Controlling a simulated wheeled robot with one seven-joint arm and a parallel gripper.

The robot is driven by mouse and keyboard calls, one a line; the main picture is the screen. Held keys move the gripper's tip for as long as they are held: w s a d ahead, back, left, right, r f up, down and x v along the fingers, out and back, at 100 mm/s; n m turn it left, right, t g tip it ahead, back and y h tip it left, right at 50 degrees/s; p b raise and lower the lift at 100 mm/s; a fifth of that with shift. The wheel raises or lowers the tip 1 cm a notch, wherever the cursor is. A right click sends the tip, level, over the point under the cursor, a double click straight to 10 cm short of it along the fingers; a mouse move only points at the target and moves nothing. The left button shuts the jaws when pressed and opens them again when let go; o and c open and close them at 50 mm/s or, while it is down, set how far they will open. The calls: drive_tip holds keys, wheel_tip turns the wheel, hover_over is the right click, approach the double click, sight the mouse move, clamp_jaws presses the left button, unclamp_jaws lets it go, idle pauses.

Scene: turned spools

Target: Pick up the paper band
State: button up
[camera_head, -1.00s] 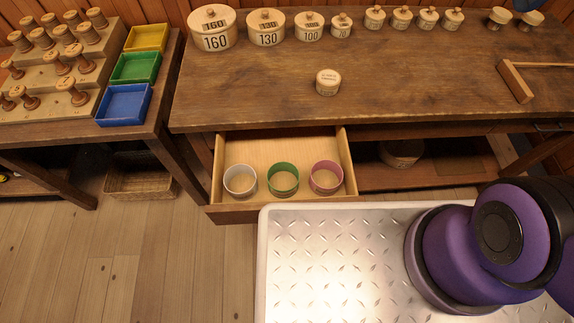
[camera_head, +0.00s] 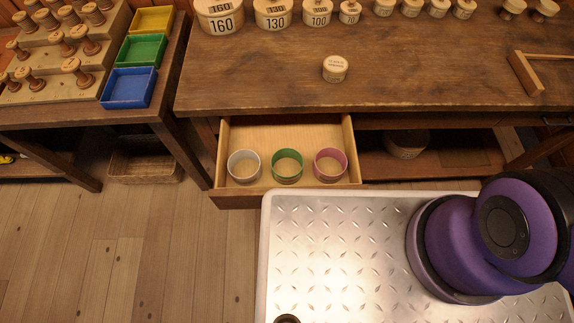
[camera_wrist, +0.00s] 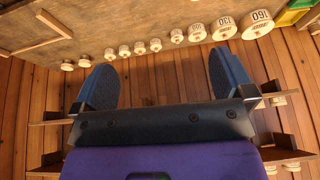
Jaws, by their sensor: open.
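Three round bands stand side by side in the open drawer (camera_head: 290,133) in the head view: a white one (camera_head: 244,166) at left, a green one (camera_head: 287,166) in the middle and a pink one (camera_head: 330,164) at right. The frames do not show which of them is paper. My gripper (camera_wrist: 162,62) shows in the wrist view with its two dark fingers wide apart and nothing between them. It points at the workbench and wooden wall, and no band shows in that view. The gripper is outside the head view.
The workbench (camera_head: 430,70) above the drawer bears a small lidded round box (camera_head: 335,68), several numbered canisters along the back and a wooden tool (camera_head: 525,74) at right. At left, yellow, green and blue trays (camera_head: 128,88) stand beside a stepped spool rack (camera_head: 60,75).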

drive_tip(key=w+a+f+n+g+y, duration=0.1)
drive_tip(key=w+a+f+g, duration=0.1)
drive_tip(key=w+a+f, duration=0.55)
drive_tip(key=w+a+f+n+g, duration=0.15)
drive_tip(key=w+a+f, duration=0.25)
drive_tip(key=a+f, duration=0.6)
drive_tip(key=shift+s+a+f+n+g+h, duration=0.3)
drive_tip(key=shift+s+a+f, duration=1.4)
drive_tip(key=shift+f, duration=4.6)
drive_tip(key=shift+s+a+f+n+g+h, duration=0.25)
drive_tip(key=shift+s+a+f, duration=1.4)
drive_tip(key=shift+f, duration=4.6)
drive_tip(key=shift+s+a+f+n+g+h, duration=0.2)
drive_tip(key=shift+s+a+f+n, duration=0.5)
drive_tip(key=shift+a+f, duration=3.7)
drive_tip(key=d+f, duration=0.3)
drive_tip(key=d, duration=0.1)
drive_tip(key=shift+s+f, duration=0.15)
drive_tip(key=shift+f, duration=0.25)
